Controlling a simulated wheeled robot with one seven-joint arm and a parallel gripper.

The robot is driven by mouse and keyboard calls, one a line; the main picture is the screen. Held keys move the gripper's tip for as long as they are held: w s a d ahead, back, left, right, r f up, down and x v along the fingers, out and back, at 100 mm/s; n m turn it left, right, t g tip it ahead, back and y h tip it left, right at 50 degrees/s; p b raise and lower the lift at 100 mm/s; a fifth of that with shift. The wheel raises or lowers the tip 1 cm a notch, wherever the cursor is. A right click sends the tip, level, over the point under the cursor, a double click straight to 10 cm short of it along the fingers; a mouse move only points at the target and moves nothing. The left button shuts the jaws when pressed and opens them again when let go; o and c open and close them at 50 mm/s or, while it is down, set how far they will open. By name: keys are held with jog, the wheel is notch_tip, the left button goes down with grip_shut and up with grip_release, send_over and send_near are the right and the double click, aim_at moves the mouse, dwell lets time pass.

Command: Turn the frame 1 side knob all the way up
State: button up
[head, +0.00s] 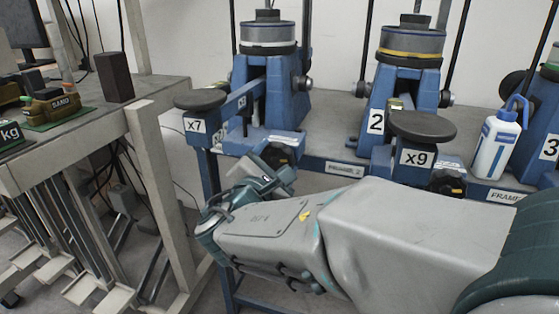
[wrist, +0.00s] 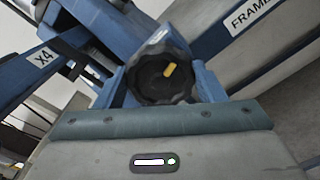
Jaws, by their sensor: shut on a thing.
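A black scalloped knob (wrist: 165,85) with a short yellow mark is in the middle of the wrist view. The mark slants up to the right. My gripper (wrist: 160,88) is shut on this knob, with a finger at each side of it. In the head view my gripper (head: 280,168) is at the lower front of the left blue frame (head: 270,95). It covers most of the knob there, and that frame's number cannot be read.
The second blue frame (head: 398,95), marked 2, has its own black knob (head: 447,182) and a round x9 pad. A white bottle (head: 495,145) stands right of it. A bench (head: 85,140) with a dark block is at the left. My forearm crosses the front.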

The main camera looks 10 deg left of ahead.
jog(key=shift+f+m+b, duration=0.15)
jog(key=shift+m+b, duration=0.15)
jog(key=shift+b, duration=0.25)
jog(key=o, duration=1)
jog(key=shift+s, duration=0.1)
jog(key=s+a+p, duration=0.1)
jog(key=s+p, duration=0.1)
jog(key=s, duration=1.1)
jog(key=shift+s+p, duration=0.35)
jog(key=shift+p, duration=0.05)
